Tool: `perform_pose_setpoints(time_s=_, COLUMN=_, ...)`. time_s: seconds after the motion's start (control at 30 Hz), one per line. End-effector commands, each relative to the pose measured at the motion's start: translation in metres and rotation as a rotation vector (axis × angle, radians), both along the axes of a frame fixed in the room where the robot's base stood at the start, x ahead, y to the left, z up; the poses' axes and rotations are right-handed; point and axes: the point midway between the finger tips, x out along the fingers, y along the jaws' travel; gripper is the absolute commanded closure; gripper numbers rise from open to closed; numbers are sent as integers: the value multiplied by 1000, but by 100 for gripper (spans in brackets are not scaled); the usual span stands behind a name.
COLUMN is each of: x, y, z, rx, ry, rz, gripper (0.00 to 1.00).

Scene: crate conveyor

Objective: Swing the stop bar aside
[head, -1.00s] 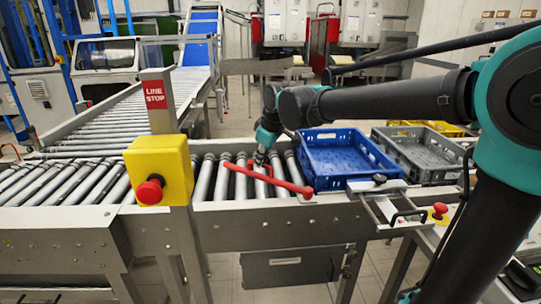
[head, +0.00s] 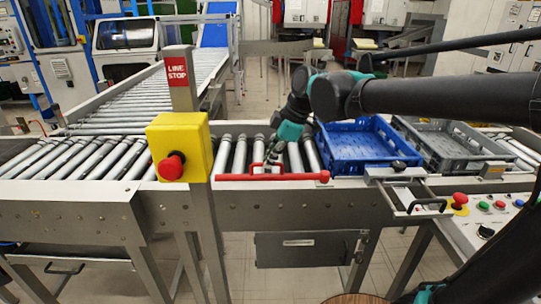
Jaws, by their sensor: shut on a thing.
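The stop bar (head: 300,177) is a long red bar with a small raised red handle on its left half. It lies along the near edge of the roller conveyor, roughly parallel to the front rail, with its thicker end at the right. My gripper (head: 268,163) reaches down over the rollers to the bar's handle and is shut on it. The fingers are small in the head view and partly hide the handle.
A blue crate (head: 326,170) stands on the rollers just right of my gripper, with a grey crate (head: 480,168) beyond it. A yellow box with a red button (head: 187,140) stands left of the bar. The rollers (head: 230,153) behind the bar are bare.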

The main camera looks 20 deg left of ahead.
Motion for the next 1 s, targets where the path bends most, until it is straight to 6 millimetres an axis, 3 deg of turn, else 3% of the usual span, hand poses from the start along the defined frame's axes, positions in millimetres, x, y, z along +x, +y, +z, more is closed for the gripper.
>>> perform_pose_setpoints(time_s=0.47, x=-3, y=-2, z=0, rx=-2, ry=3, rz=16, gripper=100)
perform_pose_setpoints(time_s=0.5, x=-3, y=-2, z=0, rx=-2, ry=3, rz=16, gripper=87)
perform_pose_setpoints(time_s=0.67, x=-3, y=-1, z=0, rx=-3, ry=2, rz=15, gripper=68)
perform_pose_setpoints(time_s=1.0, x=-2, y=-2, z=3, rx=-1, ry=1, rz=14, gripper=68)
